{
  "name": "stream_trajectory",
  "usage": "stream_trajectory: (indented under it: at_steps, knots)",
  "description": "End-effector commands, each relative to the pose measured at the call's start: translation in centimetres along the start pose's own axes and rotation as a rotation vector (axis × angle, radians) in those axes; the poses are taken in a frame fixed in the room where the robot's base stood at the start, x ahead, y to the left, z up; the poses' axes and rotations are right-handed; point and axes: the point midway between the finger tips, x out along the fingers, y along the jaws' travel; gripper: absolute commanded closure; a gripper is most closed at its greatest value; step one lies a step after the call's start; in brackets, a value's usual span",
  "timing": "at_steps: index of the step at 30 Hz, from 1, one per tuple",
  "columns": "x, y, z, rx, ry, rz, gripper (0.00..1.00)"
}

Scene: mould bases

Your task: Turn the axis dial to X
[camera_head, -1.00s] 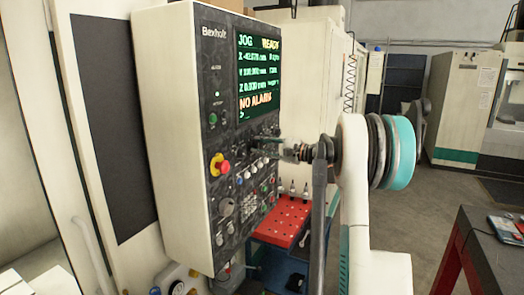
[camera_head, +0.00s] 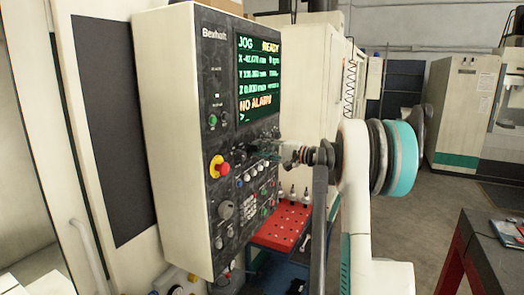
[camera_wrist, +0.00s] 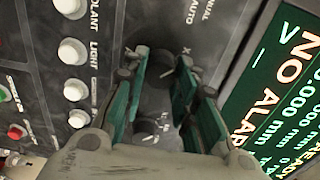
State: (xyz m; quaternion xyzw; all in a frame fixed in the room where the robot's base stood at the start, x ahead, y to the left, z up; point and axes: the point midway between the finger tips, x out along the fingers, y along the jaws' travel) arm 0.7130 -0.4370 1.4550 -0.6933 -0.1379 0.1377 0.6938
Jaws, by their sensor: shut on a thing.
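The axis dial (camera_wrist: 158,74) is a dark round knob on the control panel, with a letter X printed near it in the wrist view. A light mark shows on its face, but I cannot tell surely which letter it points to. My gripper (camera_wrist: 161,62) has its green-padded fingers on both sides of this dial and is shut on it. In the head view my gripper (camera_head: 264,147) reaches the panel just below the screen and hides the dial.
A second dark knob (camera_wrist: 150,128) sits close by, partly between the fingers. White buttons (camera_wrist: 74,52) line the left of the wrist view. The screen (camera_head: 259,80) shows JOG, READY and NO ALARM. A red emergency button (camera_head: 218,167) is on the panel. A red tray (camera_head: 284,226) stands below.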

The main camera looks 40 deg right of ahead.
Motion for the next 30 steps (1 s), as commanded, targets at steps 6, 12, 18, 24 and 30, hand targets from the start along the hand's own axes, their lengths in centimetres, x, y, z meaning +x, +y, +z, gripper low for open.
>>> stream_trajectory:
  at_steps: [6, 12, 18, 24, 30]
  knots:
    - [0.0, 0.1, 0.0, -0.002, -0.001, 0.002, 0.97]
    - [0.0, 0.1, 0.0, -0.001, -0.001, 0.002, 0.55]
    - [0.0, 0.1, 0.0, -0.001, -0.001, 0.001, 0.52]
    - [-0.3, 0.0, 0.0, -0.001, 0.000, 0.001, 0.52]
    - [-2.9, 0.0, -0.1, -0.001, 0.003, 0.001, 0.52]
